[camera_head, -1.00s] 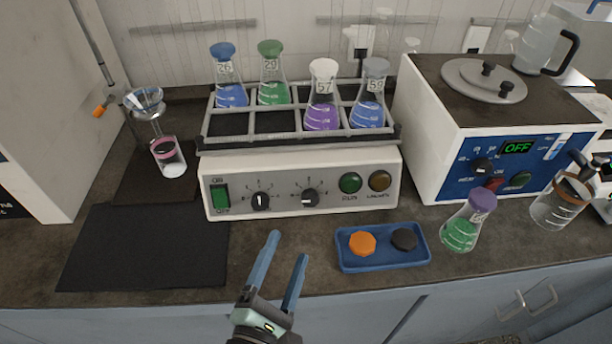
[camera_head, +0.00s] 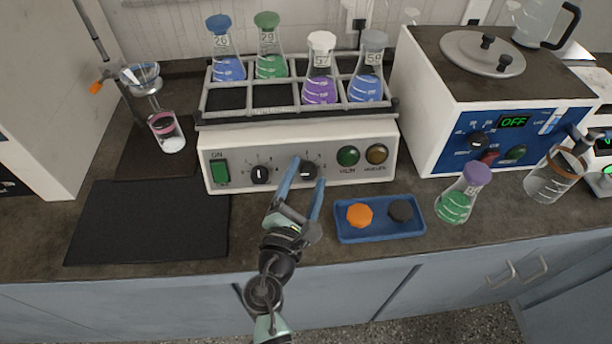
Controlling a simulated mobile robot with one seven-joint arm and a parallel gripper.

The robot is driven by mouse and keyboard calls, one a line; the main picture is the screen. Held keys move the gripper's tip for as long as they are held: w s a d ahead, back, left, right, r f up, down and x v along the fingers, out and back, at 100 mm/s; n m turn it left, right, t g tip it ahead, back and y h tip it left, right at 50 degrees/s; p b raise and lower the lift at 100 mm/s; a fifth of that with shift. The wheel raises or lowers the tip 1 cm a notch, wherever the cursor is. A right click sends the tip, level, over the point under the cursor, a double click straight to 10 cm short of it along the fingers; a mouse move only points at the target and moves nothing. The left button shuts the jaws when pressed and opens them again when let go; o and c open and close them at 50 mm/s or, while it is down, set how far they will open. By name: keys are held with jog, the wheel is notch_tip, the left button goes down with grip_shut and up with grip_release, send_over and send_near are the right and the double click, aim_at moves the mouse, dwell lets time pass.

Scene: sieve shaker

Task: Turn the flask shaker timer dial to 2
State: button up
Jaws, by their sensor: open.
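The flask shaker (camera_head: 332,151) is a white box with a front panel and a grey rack on top. Its panel has a green switch (camera_head: 219,173), a left dial (camera_head: 260,174), a right dial (camera_head: 308,170), a green button (camera_head: 348,156) and an amber button (camera_head: 376,154). The dial labels are too small to read, so I cannot tell which is the timer. My gripper (camera_head: 307,170) is open, with its blue fingers on either side of the right dial. I cannot tell whether they touch it. The left finger hides part of the scale.
The rack (camera_head: 250,118) holds several stoppered flasks. A blue tray (camera_head: 380,233) with orange and black caps lies in front, next to a purple-capped flask (camera_head: 463,196). A blue-panelled bath (camera_head: 500,90) stands right. A dark mat (camera_head: 148,222) lies left.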

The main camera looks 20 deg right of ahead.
jog(key=shift+w+d, duration=0.1)
jog(key=shift+c, duration=0.4)
grip_shut()
